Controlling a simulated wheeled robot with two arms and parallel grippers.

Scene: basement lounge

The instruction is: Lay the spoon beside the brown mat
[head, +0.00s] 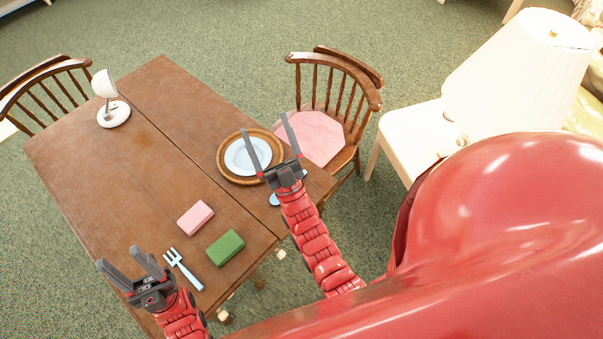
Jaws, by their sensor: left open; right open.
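The round brown mat (222,168) lies near the right edge of the wooden table, with a light blue plate (247,157) on it. A light blue piece, which looks like the spoon (274,199), shows just below the mat, apart from it, near the table edge. My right gripper covers its middle. My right gripper (263,146) is open, its fingers reaching up over the mat's right side in the picture; I cannot tell its height. My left gripper (126,262) is open and empty at the table's lower left, left of the fork.
A light blue fork (183,268), a pink block (195,217) and a green block (225,247) lie on the table (130,180). A white lamp (113,114) stands at the far left. Wooden chairs (348,86) stand close by. The table's left middle is clear.

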